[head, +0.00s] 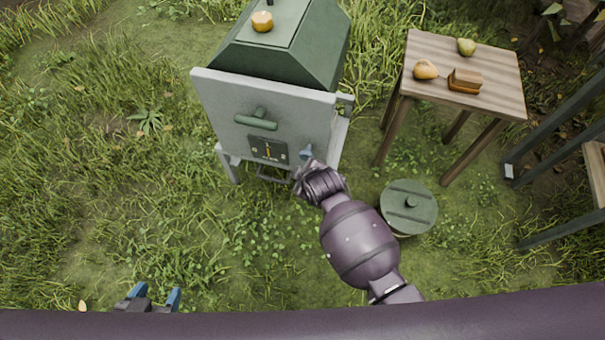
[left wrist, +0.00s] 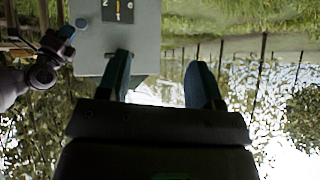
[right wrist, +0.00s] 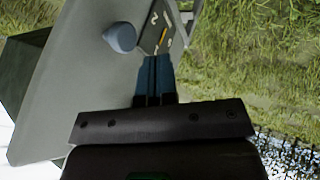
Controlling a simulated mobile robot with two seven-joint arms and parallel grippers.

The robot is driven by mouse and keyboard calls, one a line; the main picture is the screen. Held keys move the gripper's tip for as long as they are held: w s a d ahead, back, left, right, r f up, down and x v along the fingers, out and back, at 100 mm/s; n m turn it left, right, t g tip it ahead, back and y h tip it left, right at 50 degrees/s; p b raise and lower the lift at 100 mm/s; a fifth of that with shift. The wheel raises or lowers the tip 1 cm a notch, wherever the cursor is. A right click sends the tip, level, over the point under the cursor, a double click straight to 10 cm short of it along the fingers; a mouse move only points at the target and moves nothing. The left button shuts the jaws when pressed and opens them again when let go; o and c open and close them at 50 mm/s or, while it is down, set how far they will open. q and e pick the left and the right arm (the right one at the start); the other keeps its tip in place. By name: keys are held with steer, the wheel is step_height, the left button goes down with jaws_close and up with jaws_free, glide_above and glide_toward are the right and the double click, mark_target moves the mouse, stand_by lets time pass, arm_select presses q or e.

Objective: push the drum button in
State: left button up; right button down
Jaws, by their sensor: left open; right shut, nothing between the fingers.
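The drum is a green-roofed box with a pale grey front panel (head: 225,100). A blue-grey round button (head: 306,152) sticks out near the panel's lower right, beside a dark dial plate (head: 267,149). The button also shows in the right wrist view (right wrist: 122,37), standing out from the panel. My right gripper (right wrist: 155,62) is shut and empty, its tips by the dial plate, with the button left of them in that view. Whether it touches the panel is unclear. My left gripper (head: 155,296) is open and empty, low over the grass; its fingers (left wrist: 162,75) show apart.
A green bar handle (head: 257,121) sticks out above the dial plate. A lidded green bin (head: 409,207) stands right of my right arm. A wooden table (head: 495,62) holds a pear, a yellowish fruit and a small brown block. Grass in front is clear.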

arm_select(q)
steer(key=shift+s+a+r+n+p, duration=0.2)
steer(key=shift+s+n+p, duration=0.25)
steer(key=shift+p, duration=0.55)
arm_select(e)
steer(key=v, duration=0.6)
arm_select(q)
steer(key=shift+w+r, duration=0.1)
steer(key=shift+r, duration=0.05)
